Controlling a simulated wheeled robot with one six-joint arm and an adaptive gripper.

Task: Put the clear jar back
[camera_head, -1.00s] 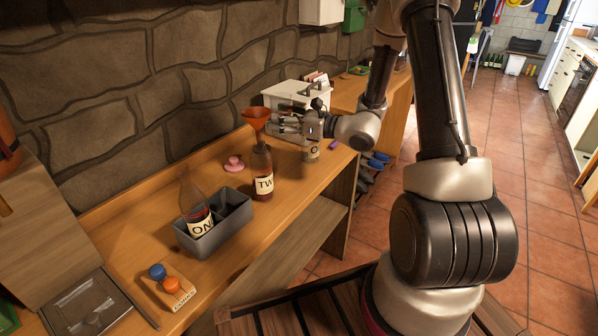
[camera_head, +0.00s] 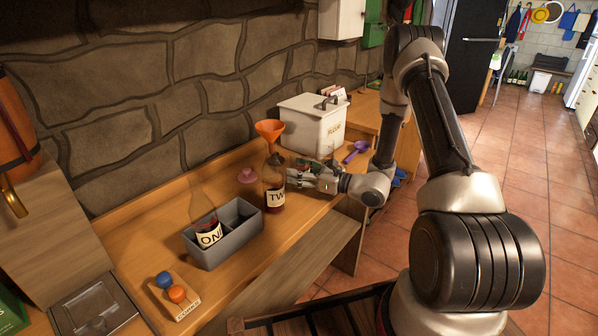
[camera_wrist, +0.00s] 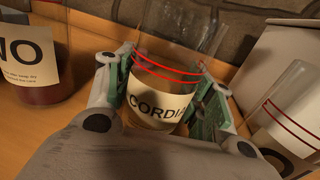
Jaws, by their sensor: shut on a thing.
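My gripper (camera_wrist: 165,92) is shut on a clear glass jar (camera_wrist: 160,108) with red lines and a cream label reading "CORDIA…". The jar is upright or nearly so; I cannot tell whether its base touches the bench. In the head view my gripper (camera_head: 308,176) is low over the bench, just right of a dark bottle labelled "TW…" (camera_head: 274,198); the jar is hard to make out there. That bottle also shows at left in the wrist view (camera_wrist: 38,75). A second clear jar (camera_wrist: 285,118) with red lines stands right of my gripper.
An orange funnel (camera_head: 270,130) sits on the bottle. A grey two-compartment caddy (camera_head: 222,250) holds a bottle labelled "ON…" (camera_head: 209,234) at left. A white lidded bin (camera_head: 313,125), purple scoop (camera_head: 355,150), pink object (camera_head: 247,175) and stopper board (camera_head: 176,296) are on the bench.

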